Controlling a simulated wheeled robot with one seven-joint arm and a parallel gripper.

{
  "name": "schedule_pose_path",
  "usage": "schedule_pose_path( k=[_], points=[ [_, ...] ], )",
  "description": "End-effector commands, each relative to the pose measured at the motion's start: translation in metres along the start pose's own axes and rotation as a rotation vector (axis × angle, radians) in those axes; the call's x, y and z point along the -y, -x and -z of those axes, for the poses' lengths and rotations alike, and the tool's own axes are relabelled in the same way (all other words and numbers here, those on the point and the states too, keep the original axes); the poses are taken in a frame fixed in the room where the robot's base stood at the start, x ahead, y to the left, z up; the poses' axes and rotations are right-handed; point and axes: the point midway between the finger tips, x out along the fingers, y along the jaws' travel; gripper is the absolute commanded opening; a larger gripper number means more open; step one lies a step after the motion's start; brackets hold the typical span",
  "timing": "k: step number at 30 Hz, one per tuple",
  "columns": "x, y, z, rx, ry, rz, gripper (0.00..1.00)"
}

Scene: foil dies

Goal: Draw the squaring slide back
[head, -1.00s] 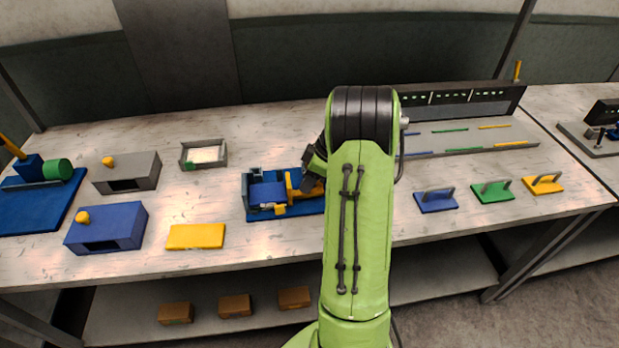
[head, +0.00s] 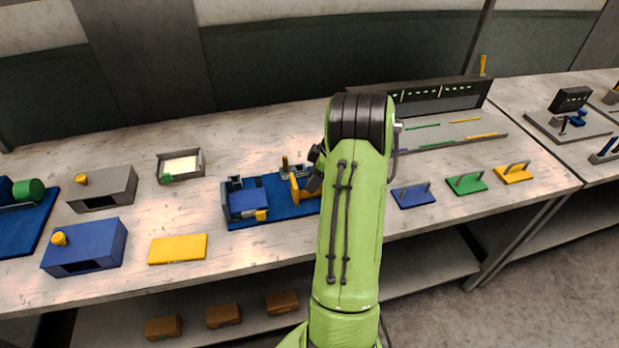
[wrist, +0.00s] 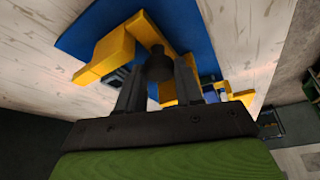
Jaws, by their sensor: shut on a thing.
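The squaring slide is a yellow upright piece (head: 296,189) on a blue base plate (head: 281,211) in the head view. It stands at the right part of the plate, with bare blue between it and the blue block (head: 248,203) on the left. My gripper (head: 315,174) is at the slide's right side, partly hidden by my green arm. In the wrist view the two dark fingers of my gripper (wrist: 159,72) are shut around a dark round knob (wrist: 158,62) on the yellow slide (wrist: 116,46). The plate's right end is hidden by my arm.
A yellow plate (head: 178,249), a blue box (head: 86,247) and a grey box (head: 104,188) lie to the left. A small tray (head: 180,166) is behind. Blue, green (head: 467,183) and yellow handled pieces stand right of my arm.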

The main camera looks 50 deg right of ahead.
Motion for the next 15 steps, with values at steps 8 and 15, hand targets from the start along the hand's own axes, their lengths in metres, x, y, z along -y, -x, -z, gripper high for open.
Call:
schedule_pose_path(
  k=[8,15],
  points=[
    [-0.0020,0.0018,-0.0030,0.005,-0.007,-0.008,0.60],
    [-0.0019,0.0014,-0.0027,0.005,-0.007,-0.008,0.60]
  ],
)
